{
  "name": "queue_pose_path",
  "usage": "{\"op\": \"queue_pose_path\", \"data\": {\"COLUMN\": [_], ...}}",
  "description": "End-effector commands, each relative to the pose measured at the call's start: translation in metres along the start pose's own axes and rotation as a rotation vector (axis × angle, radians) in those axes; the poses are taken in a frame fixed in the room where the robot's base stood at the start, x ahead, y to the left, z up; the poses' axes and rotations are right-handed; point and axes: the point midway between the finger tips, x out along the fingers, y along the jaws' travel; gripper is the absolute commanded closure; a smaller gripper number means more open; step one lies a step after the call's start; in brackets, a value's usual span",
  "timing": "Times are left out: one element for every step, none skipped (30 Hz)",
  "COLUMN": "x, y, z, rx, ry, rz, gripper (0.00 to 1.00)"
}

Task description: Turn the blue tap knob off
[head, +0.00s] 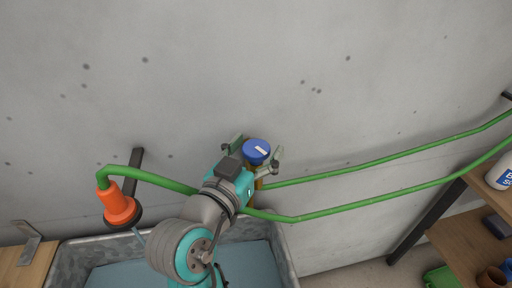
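The blue tap knob (256,152) is on the brass tap (259,182) in front of the concrete wall in the head view. A white bar-shaped mark lies slantwise across its top. My gripper (255,151) is at the knob, its fingers spread apart, one to the left and one to the right of it. I cannot tell whether either finger touches the knob. My gripper's body and wrist hide part of the tap's lower left.
Green hoses (390,153) run along the wall. An orange sprayer (119,206) hangs at the left over a metal trough (72,262) holding water. Shelves (463,243) with a white bottle (500,174) stand at right. The wall above the tap is clear.

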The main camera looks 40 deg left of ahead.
Motion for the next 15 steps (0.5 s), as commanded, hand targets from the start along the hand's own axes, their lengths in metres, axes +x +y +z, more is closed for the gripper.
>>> {"op": "queue_pose_path", "data": {"x": [0.0000, 0.0000, -0.0001, -0.0001, -0.0001, -0.0001, 0.0000, 0.0000, 0.0000, 0.0000, -0.0001, -0.0001, -0.0001, 0.0002, 0.0003], "y": [0.0000, 0.0000, 0.0000, 0.0000, 0.0000, 0.0001, 0.0002, 0.0004, 0.0004, 0.0006, 0.0009, 0.0010, 0.0013, 0.0014, 0.0018], "z": [-0.0001, -0.0002, -0.0002, -0.0002, -0.0003, -0.0003, -0.0003, -0.0002, -0.0001, -0.0001, -0.0002, -0.0002, -0.0003, -0.0003, -0.0004], "rx": [0.000, 0.000, 0.000, 0.000, 0.000, 0.000, 0.000, 0.000, 0.000, 0.000, 0.001, 0.002, 0.001, 0.001, 0.002], "ry": [0.000, 0.000, 0.000, 0.001, 0.001, 0.001, 0.001, 0.001, 0.001, 0.001, 0.001, 0.001, 0.001, 0.001, 0.002], "rz": [0.000, 0.000, 0.000, 0.000, -0.001, -0.002, -0.005, -0.009, -0.017, -0.026, -0.035, -0.051, -0.065, -0.079, -0.101], "gripper": [0.20, 0.20, 0.20, 0.20, 0.20, 0.20, 0.20, 0.20, 0.20, 0.20, 0.20, 0.20, 0.20, 0.20, 0.20]}}
